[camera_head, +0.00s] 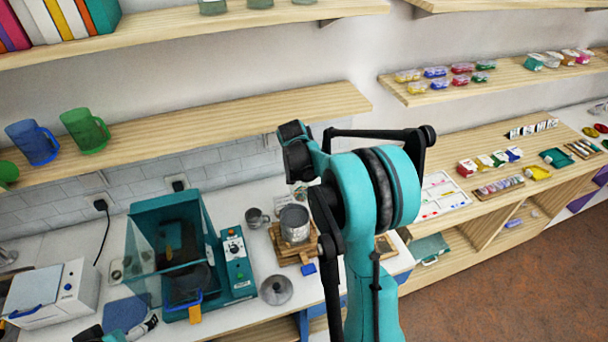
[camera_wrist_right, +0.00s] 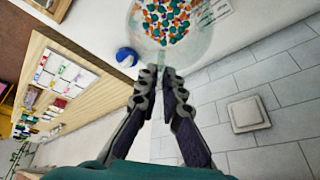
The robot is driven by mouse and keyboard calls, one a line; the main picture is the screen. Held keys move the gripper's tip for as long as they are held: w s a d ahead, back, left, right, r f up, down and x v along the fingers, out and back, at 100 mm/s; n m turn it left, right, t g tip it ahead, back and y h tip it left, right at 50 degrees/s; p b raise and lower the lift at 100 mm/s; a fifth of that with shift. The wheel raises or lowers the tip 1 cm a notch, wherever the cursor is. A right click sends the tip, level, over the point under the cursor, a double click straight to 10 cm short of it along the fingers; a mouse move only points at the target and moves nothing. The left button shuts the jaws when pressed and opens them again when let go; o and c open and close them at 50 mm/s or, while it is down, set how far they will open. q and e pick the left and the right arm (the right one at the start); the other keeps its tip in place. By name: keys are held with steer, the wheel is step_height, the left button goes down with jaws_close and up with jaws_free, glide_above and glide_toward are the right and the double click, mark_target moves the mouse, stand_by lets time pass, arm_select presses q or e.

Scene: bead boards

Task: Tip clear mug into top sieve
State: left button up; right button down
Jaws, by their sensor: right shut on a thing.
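The clear mug (camera_wrist_right: 143,46) shows at the top of the right wrist view, partly cut off by the frame edge. Orange, green, blue and white beads (camera_wrist_right: 178,12) are inside it. My right gripper (camera_wrist_right: 162,74) is shut on the mug at its near side. In the head view my right arm hides this gripper and the mug. A grey metal sieve stack (camera_head: 294,224) stands on a wooden stand (camera_head: 290,254) just left of my right arm. My left gripper (camera_head: 145,325) seems to show at the bottom left edge, and its jaws are unclear.
A small grey mug (camera_head: 257,218) stands left of the stack, and a round grey lid (camera_head: 276,290) lies in front. A teal machine (camera_head: 236,262) with a clear guard is farther left. Shelves (camera_head: 200,120) run above the counter. A blue-and-white round thing (camera_wrist_right: 127,57) shows beside the mug.

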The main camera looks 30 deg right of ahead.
steer(key=shift+s+a+f+t+h+b, duration=0.1)
steer(key=shift+a+f+t+h+b, duration=0.15)
steer(key=shift+f+h+b, duration=0.15)
steer(key=shift+a+f+t+h+b, duration=0.1)
steer(key=shift+f+t+h+b, duration=0.2)
steer(key=shift+b, duration=0.1)
steer(key=shift+s+a+r+t+h+b, duration=0.2)
steer(key=shift+r+t+h+b, duration=0.15)
steer(key=shift+h, duration=0.45)
steer(key=shift+s+a+r+t+h+b, duration=0.1)
steer(key=shift+a+r+t+h+b, duration=0.15)
steer(key=shift+t+h+b, duration=0.25)
steer(key=shift+s+a+r+t+h+b, duration=0.1)
steer(key=shift+s+a+t+h+b, duration=0.15)
steer(key=shift+h+b, duration=0.45)
steer(key=shift+s+a+r+t+h+b, duration=0.1)
steer(key=shift+a+t+h+b, duration=0.25)
steer(key=shift+h+b, duration=0.3)
steer(key=shift+r, duration=0.1)
steer(key=shift+s, duration=0.15)
steer(key=shift+a, duration=0.1)
